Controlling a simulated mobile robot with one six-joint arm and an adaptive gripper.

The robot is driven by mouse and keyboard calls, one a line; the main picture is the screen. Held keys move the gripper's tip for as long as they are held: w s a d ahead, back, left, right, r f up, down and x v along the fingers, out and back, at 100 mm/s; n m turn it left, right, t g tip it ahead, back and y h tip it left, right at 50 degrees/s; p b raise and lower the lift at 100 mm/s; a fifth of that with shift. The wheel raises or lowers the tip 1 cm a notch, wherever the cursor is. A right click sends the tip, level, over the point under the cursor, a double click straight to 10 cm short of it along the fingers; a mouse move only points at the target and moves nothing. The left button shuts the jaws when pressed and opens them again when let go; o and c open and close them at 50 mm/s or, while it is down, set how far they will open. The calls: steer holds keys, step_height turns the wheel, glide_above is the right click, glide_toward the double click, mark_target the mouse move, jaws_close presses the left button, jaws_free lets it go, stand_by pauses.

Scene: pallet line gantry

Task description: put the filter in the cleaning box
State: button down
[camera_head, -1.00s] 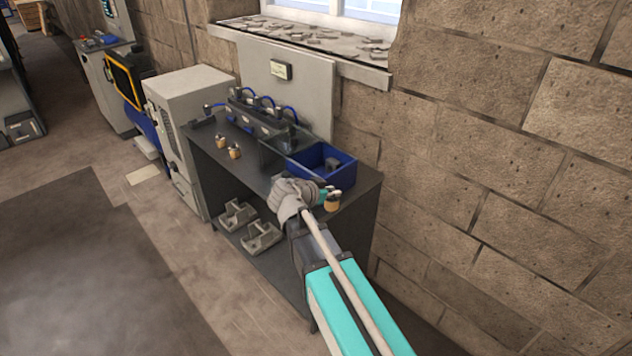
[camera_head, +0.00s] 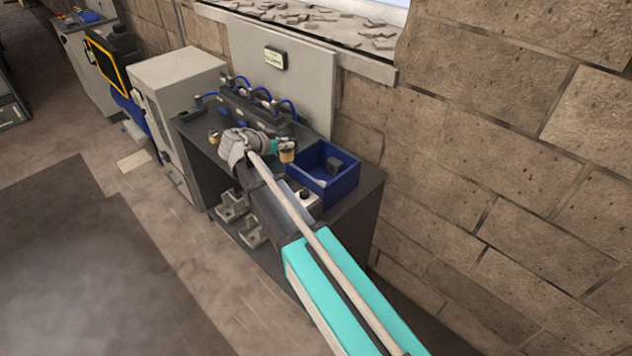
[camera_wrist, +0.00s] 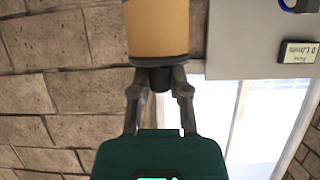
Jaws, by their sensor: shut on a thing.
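The filter (camera_head: 288,155) is an amber cylinder with a dark cap. My gripper (camera_head: 284,145) is shut on it and holds it above the bench, at the left side of the cleaning box in the picture. In the wrist view the fingers (camera_wrist: 160,78) close on the dark end of the filter (camera_wrist: 157,28), whose amber body runs off the top edge. The cleaning box (camera_head: 345,187) is an open blue box on the right end of the bench, with a dark block (camera_head: 334,165) inside. My arm covers part of the bench.
A row of dark fittings with blue hoses (camera_head: 262,98) stands along the back of the bench (camera_head: 352,208). Another amber filter (camera_head: 214,136) stands at the left. A pale unit with a black knob (camera_head: 303,196) sits before the box. A grey cabinet (camera_head: 178,85) stands left.

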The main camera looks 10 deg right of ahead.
steer(key=shift+a+f, duration=0.1)
steer(key=shift+a, duration=0.15)
steer(key=shift+d, duration=0.1)
steer(key=s+f+b+x, duration=0.2)
steer(key=b+x, duration=0.7)
steer(key=x, duration=0.6)
steer(key=shift+f, duration=0.15)
steer(key=shift+d, duration=0.1)
steer(key=shift+w+d+f+b, duration=0.1)
steer(key=shift+d+f+b, duration=0.1)
steer(key=shift+f+b, duration=0.85)
steer(key=shift+w+d+f+b, duration=0.1)
steer(key=shift+d+f+b, duration=0.05)
steer(key=shift+f+b, duration=0.85)
